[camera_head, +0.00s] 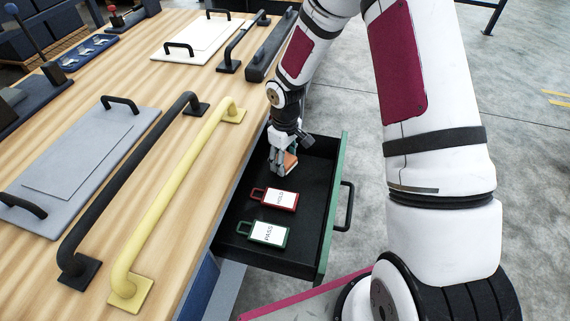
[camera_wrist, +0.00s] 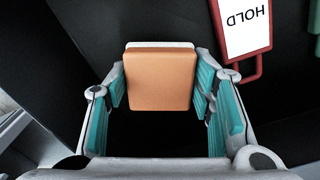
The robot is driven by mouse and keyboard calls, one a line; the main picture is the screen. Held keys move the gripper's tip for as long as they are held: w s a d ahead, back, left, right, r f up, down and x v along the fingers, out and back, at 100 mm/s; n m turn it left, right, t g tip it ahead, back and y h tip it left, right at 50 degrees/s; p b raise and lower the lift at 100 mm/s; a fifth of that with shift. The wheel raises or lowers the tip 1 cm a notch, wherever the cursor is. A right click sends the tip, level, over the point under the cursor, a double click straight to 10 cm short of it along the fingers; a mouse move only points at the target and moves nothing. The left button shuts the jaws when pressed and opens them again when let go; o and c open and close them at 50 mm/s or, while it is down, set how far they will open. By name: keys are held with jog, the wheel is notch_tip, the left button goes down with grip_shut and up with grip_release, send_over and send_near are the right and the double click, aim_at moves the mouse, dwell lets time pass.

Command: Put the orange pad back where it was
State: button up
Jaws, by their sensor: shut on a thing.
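The orange pad (camera_wrist: 159,80) sits between the teal-lined fingers of my gripper (camera_wrist: 163,92) in the wrist view. A pale edge shows along its far side. In the head view the orange pad (camera_head: 289,162) shows small at the tip of my gripper (camera_head: 284,163). My gripper is shut on it, inside or just over the far part of the open drawer (camera_head: 325,205). I cannot tell whether the pad touches the drawer floor.
A red HOLD tag (camera_head: 274,198) and a green PASS tag (camera_head: 263,233) lie in the drawer's nearer part. The wooden top (camera_head: 180,150) beside it carries a yellow handle (camera_head: 170,200), a black handle (camera_head: 125,185) and a grey plate (camera_head: 75,165).

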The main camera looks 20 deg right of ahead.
aim_at(285, 164)
jog(key=shift+w+d+f, duration=0.1)
jog(key=shift+w+d, duration=0.1)
jog(key=shift+w, duration=0.35)
jog(key=shift+f+b, duration=0.4)
jog(key=shift+f, duration=1.3)
jog(key=shift+f, duration=0.15)
jog(key=o, duration=1.1)
